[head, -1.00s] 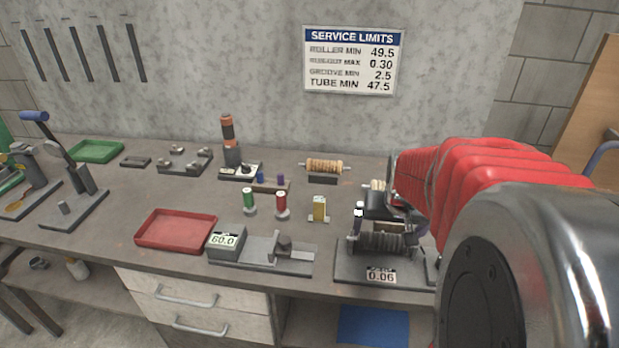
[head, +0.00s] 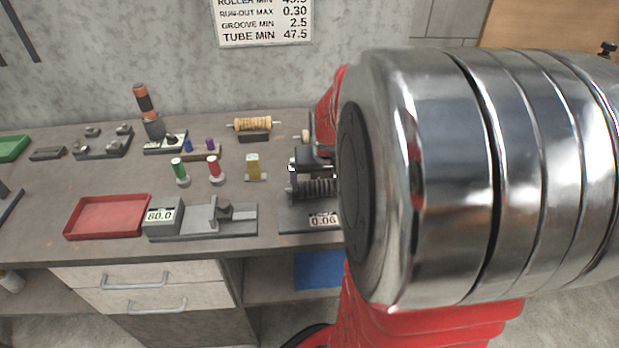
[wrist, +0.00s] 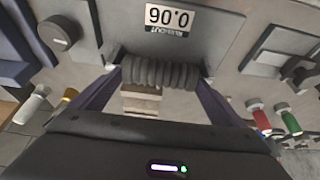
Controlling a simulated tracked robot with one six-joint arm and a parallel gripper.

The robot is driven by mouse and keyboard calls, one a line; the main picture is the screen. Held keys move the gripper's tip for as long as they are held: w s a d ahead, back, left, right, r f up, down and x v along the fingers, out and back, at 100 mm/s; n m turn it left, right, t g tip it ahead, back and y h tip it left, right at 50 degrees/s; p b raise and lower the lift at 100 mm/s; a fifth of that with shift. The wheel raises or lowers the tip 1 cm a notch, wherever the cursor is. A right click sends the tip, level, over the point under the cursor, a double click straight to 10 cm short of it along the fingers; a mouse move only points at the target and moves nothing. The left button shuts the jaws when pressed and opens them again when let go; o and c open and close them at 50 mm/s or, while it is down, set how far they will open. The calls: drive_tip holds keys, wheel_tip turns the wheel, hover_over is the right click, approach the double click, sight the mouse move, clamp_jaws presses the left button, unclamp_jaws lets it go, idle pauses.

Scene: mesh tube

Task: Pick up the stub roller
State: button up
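A dark grey ribbed roller (head: 318,187) sits on the run-out fixture (head: 300,222), whose display reads 0.06. It also shows in the wrist view (wrist: 160,72), lying crosswise. I cannot tell for sure that it is the stub roller. My gripper (wrist: 160,88) is open, its dark fingers apart near the roller's two ends; contact cannot be told. In the head view my arm hides most of the gripper and the fixture's right part. A tan ringed roller (head: 252,124) rests on a dark stand at the back of the bench.
A red tray (head: 107,217) and a gauge reading 60.0 (head: 160,216) stand left of the fixture. A green tray (head: 12,148) is far left.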

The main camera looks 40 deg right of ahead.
sight(322, 185)
drive_tip(key=c, duration=0.7)
wheel_tip(322, 185, up, 10)
drive_tip(key=shift+r, duration=0.1)
idle(0.4)
idle(0.5)
